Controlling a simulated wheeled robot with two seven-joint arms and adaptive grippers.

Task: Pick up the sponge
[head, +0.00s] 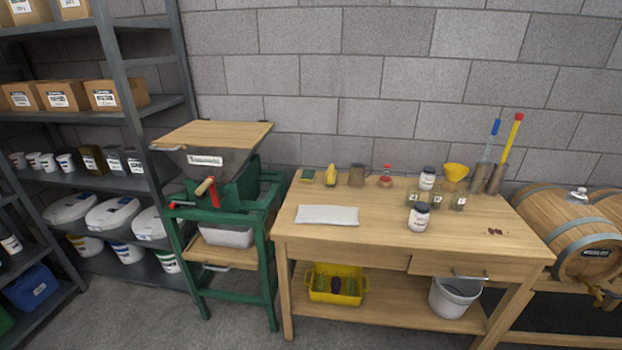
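A small green and yellow block that looks like the sponge (307,175) lies at the back left corner of the wooden workbench (390,237). It is small in the view, and its face shows a green patch with a yellowish edge. A yellow object (331,175) stands just to its right, apart from it. Neither of my grippers shows in the head view.
A folded white cloth (327,215) lies at the bench's front left. Jars (419,217), a metal mug (357,175) and a yellow funnel (455,172) stand farther right. A green-framed crusher (215,185) stands close to the bench's left side. The front middle of the bench is clear.

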